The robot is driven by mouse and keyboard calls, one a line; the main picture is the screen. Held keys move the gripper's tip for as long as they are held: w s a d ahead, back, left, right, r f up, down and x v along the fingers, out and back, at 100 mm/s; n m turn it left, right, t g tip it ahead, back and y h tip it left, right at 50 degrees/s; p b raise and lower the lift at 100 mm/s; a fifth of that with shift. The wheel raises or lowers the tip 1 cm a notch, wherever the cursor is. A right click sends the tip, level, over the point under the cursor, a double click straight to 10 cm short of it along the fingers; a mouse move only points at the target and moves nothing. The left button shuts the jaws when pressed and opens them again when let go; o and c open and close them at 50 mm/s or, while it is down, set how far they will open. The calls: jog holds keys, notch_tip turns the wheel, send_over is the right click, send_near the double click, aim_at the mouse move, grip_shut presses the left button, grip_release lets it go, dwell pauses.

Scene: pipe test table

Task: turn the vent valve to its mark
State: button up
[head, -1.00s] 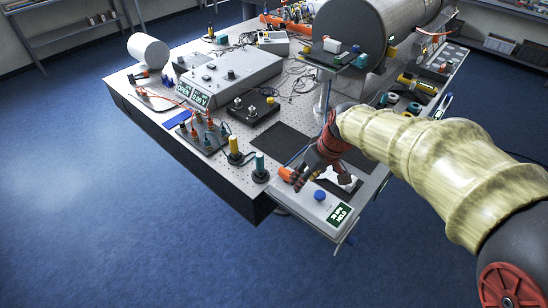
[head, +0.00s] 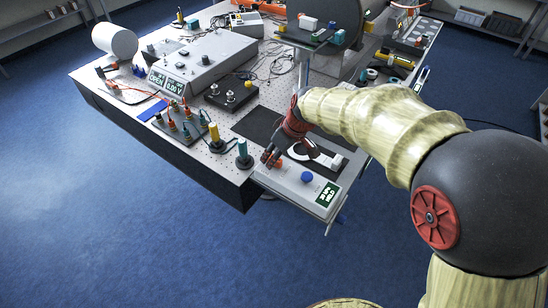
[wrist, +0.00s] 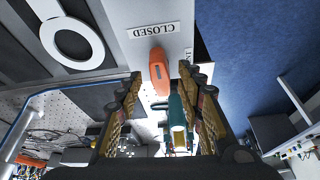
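The vent valve appears to be the orange handle (wrist: 160,72) on a light grey panel (wrist: 140,14), below a label reading CLOSED (upside down) in the wrist view. A second label beside it is mostly cut off by my finger. In the head view the orange handle (head: 279,161) sits at the left end of the grey box (head: 290,182), partly behind my gripper (head: 268,157). My gripper (wrist: 160,75) is open, one finger on each side of the handle near the fingertips. I cannot tell whether either finger touches it.
The box has a blue knob (head: 307,177) and a green display (head: 327,194). A teal post (head: 243,155) and a yellow post (head: 215,138) stand just left of my gripper. A white ring (wrist: 72,42) lies on a dark mat nearby. Open floor lies in front of the table.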

jog(key=shift+w+a+f, duration=0.1)
jog(key=shift+a+f, duration=0.05)
jog(key=shift+f, duration=0.35)
grip_shut()
dwell(0.3)
